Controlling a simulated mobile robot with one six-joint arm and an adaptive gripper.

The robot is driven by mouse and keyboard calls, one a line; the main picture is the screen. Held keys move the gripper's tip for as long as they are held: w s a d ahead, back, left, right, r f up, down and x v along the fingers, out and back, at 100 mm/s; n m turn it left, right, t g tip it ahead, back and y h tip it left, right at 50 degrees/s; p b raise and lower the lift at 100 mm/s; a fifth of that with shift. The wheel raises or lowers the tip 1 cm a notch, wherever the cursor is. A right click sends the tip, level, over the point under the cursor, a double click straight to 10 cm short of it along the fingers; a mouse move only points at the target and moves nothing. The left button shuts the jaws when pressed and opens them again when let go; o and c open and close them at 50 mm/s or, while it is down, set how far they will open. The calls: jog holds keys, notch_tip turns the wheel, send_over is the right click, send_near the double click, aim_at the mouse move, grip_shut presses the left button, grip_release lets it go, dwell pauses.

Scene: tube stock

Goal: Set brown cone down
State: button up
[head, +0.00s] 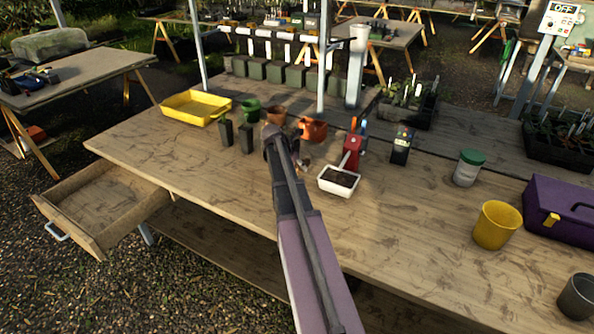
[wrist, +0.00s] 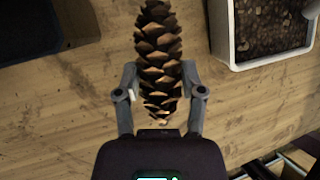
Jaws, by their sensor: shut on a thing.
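The brown cone (wrist: 158,55) is a scaly pine cone, seen in the wrist view pointing away from my gripper's palm. My gripper (wrist: 165,88) is shut on it, with one finger on each side. The wooden table top (wrist: 90,125) shows behind it; I cannot tell whether the cone touches the wood. In the head view my gripper (head: 274,140) is over the middle of the bench, and the cone is mostly hidden by my arm.
A white tray of dark soil (head: 325,186) is close on the right. Two dark pots (head: 226,133) stand to the left, with a terracotta pot (head: 276,115) and an orange item (head: 313,130) behind. A yellow tray (head: 190,118) is farther back left. The front left bench is clear.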

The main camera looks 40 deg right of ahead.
aim_at(301, 175)
jog(key=shift+w, duration=0.1)
jog(key=shift+w+d, duration=0.15)
jog(key=shift+w, duration=0.05)
jog(key=shift+w+d+f, duration=0.1)
jog(key=shift+w+d, duration=0.15)
jog(key=shift+w, duration=0.25)
jog(key=shift+w+d+f, duration=0.1)
jog(key=shift+w+d, duration=0.15)
jog(key=shift+w, duration=0.25)
jog(key=shift+s+f+b, duration=0.1)
jog(key=shift+f+b, duration=0.75)
jog(key=shift+b, duration=0.2)
jog(key=shift+f+b, duration=0.65)
jog(key=shift+f, duration=0.1)
jog(key=o, duration=1.2)
